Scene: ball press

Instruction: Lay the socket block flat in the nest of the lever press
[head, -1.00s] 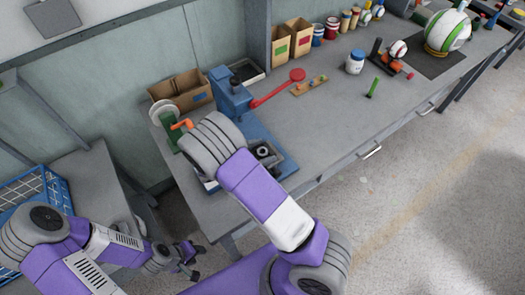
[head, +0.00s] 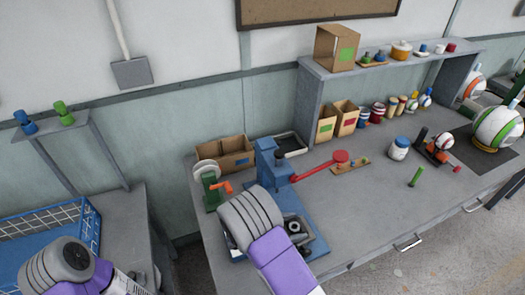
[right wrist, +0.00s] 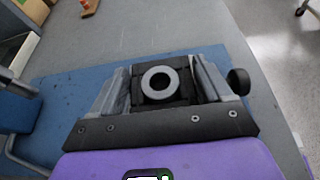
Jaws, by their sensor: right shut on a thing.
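The socket block (right wrist: 160,86) is a dark square block with a pale grey ring around a dark hole. In the right wrist view it sits between the fingers of my right gripper (right wrist: 160,76), which is shut on it, over the blue base. In the head view the right gripper (head: 292,228) is at the front of the lever press, partly hidden by my own arm. The lever press (head: 268,165) has a blue column and a red lever (head: 318,165) reaching right. Its nest cannot be made out. My left gripper is out of view.
A green stand with an orange handle (head: 222,187) is left of the press. Cardboard boxes (head: 225,155) stand behind it. The bench front right is clear.

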